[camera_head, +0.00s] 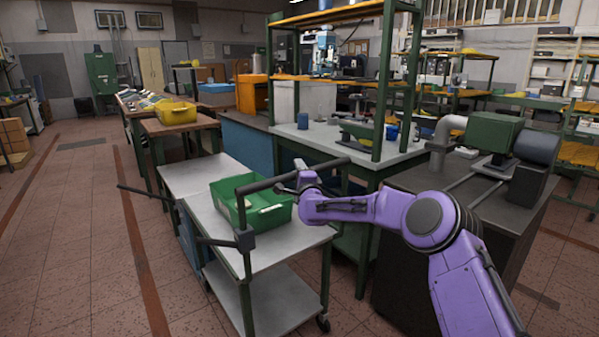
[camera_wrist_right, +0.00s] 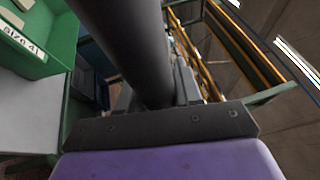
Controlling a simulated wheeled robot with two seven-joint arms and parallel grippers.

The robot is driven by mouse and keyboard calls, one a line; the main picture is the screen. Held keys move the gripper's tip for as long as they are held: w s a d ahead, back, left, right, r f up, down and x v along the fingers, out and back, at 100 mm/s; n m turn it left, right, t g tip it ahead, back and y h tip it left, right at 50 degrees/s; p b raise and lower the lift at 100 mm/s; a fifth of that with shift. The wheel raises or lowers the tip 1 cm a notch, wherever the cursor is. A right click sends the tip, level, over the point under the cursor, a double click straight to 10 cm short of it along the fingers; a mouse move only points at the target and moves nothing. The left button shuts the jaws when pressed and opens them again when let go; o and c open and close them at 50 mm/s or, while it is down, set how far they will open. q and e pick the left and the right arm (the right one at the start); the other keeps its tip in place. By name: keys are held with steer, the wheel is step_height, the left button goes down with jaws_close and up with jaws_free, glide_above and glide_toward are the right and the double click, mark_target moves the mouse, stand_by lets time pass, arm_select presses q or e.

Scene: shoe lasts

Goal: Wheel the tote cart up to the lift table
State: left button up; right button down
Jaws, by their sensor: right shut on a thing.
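The tote cart has a grey top (camera_head: 290,241), green legs, a lower shelf (camera_head: 268,303) and casters. A green tote (camera_head: 226,198) sits on its top and holds pale items. In the right wrist view the tote (camera_wrist_right: 30,45) carries a "SIZE 41" label. A dark handle bar (camera_head: 325,164) stands above the cart's near side and fills the middle of the wrist view (camera_wrist_right: 130,45). My right gripper (camera_head: 290,182) is shut on this bar. A grey-topped table (camera_head: 195,173), likely the lift table, stands just beyond the cart; any gap between them is unclear. My left gripper is out of view.
A dark bench with a green machine (camera_head: 490,134) stands close on the right. A grey workbench with green shelving (camera_head: 385,75) stands behind the cart. A wooden table with a yellow bin (camera_head: 177,113) is farther back. The tiled floor (camera_head: 80,240) on the left is clear.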

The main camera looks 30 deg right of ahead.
steer(key=shift+r, duration=0.4)
steer(key=c, duration=1.1)
jaws_free()
steer(key=shift+o, duration=1.3)
steer(key=shift+w+a+f, duration=0.2)
steer(key=shift+w+f, duration=0.05)
steer(key=shift+w, duration=0.05)
steer(key=b+v, duration=0.1)
steer(key=v, duration=0.9)
steer(key=shift+s+f, duration=0.15)
steer(key=shift+s, duration=0.1)
steer(key=shift+a, duration=0.1)
